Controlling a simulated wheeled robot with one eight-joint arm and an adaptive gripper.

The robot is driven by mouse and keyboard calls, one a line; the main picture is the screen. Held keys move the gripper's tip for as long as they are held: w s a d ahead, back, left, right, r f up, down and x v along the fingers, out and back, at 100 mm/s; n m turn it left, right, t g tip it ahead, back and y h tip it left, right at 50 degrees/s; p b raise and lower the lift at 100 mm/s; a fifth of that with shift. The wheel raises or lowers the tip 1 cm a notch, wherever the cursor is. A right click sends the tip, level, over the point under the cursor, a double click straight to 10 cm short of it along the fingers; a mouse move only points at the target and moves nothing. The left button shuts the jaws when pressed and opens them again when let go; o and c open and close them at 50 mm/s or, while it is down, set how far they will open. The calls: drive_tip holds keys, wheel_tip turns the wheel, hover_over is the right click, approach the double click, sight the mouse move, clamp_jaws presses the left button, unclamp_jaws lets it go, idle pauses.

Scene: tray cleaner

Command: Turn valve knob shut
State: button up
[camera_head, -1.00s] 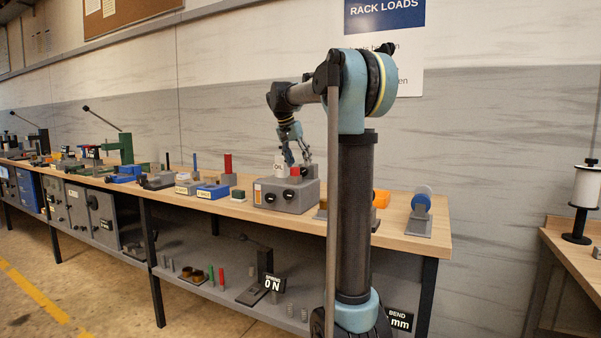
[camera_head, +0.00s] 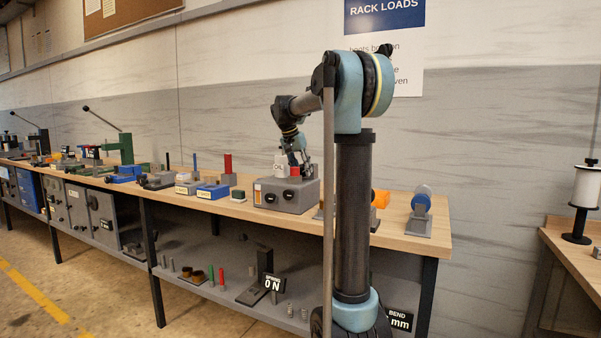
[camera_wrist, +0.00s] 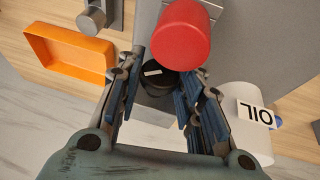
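A round black knob (camera_wrist: 160,78) with a white mark shows in the wrist view on the grey box; I take it for the valve knob. My gripper (camera_wrist: 176,80) is open, its fingers on either side of the knob. I cannot tell whether they touch it. A red cylinder (camera_wrist: 186,36) stands just beyond the fingertips. In the head view my gripper (camera_head: 303,166) is low over the top of the grey box (camera_head: 285,205), and the knob between its fingers cannot be made out there.
A white OIL can (camera_wrist: 245,125) stands close to the right finger. An orange open bin (camera_wrist: 70,52) lies to the left. Blue blocks (camera_head: 213,191) and other fixtures crowd the wooden bench (camera_head: 405,241) in the head view.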

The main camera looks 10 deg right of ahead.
drive_tip(key=shift+w+a, duration=0.1)
drive_tip(key=shift+a+g+h, duration=0.1)
drive_tip(key=shift+g+h, duration=0.2)
drive_tip(key=shift+w+n+g+h, duration=0.1)
drive_tip(key=shift+n+g+h, duration=0.35)
drive_tip(key=shift+h, duration=0.45)
drive_tip(key=o, duration=1.1)
drive_tip(key=shift+a+f, duration=0.1)
drive_tip(key=shift+c, duration=0.2)
drive_tip(key=shift+r, duration=0.2)
drive_tip(key=v, duration=1.1)
drive_tip(key=shift+a+r, duration=0.2)
